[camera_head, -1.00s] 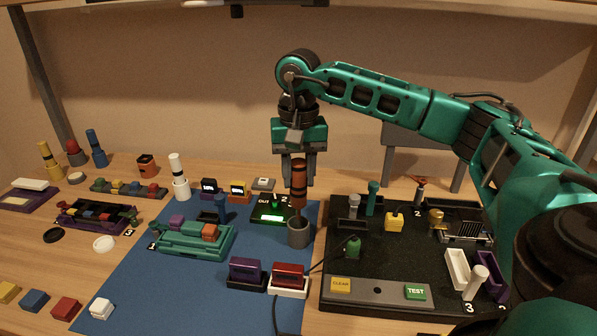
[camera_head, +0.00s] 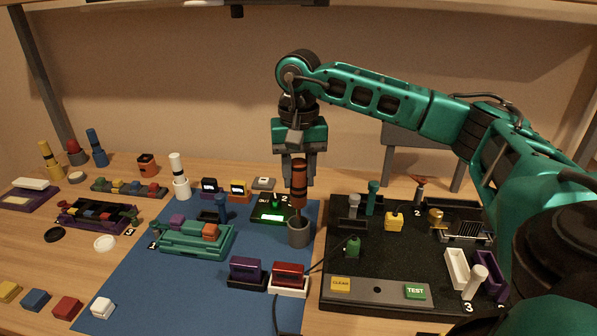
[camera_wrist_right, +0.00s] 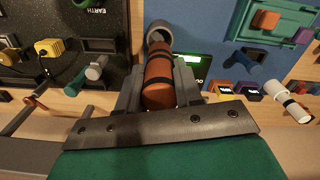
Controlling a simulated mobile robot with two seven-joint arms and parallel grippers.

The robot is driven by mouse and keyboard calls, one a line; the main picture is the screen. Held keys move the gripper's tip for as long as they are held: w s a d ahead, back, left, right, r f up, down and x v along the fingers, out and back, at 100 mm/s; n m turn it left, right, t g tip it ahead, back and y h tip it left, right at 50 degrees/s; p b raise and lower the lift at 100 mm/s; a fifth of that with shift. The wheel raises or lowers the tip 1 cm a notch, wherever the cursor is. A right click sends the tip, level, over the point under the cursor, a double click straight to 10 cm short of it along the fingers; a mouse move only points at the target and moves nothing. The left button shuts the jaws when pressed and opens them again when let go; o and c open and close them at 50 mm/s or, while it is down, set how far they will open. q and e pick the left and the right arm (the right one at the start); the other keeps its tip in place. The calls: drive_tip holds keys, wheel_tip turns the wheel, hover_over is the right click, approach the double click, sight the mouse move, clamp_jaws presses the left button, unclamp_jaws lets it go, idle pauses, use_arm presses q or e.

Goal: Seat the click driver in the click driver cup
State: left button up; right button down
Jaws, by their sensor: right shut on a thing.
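The click driver (camera_head: 299,190) is an orange-brown cylinder with black bands. My right gripper (camera_head: 299,178) is shut on it and holds it upright. The click driver cup (camera_head: 299,233) is a grey round cup on the blue mat, directly below the driver in the head view. The driver's lower end is at or just above the cup's rim; I cannot tell whether its tip is inside. In the right wrist view the driver (camera_wrist_right: 159,80) lies between the fingers, and the cup (camera_wrist_right: 158,31) shows past its far end. My left gripper is not in view.
A green-screened device (camera_head: 271,211) stands just behind the cup. Purple (camera_head: 246,271) and red (camera_head: 289,277) blocks in holders stand in front. A teal tray (camera_head: 190,240) is to the left, and a black board (camera_head: 380,265) with several parts is to the right.

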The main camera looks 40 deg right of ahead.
sight(299, 195)
use_arm(q)
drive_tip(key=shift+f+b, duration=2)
drive_tip(key=shift+b, duration=0.1)
use_arm(e)
drive_tip(key=shift+f, duration=3.15)
drive_tip(key=c, duration=0.7)
unclamp_jaws()
drive_tip(key=shift+r, duration=0.45)
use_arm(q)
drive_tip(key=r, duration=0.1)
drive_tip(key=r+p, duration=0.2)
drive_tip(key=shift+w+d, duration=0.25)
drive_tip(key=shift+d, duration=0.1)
use_arm(e)
wheel_tip(299, 195, up, 12)
drive_tip(key=shift+r, duration=0.1)
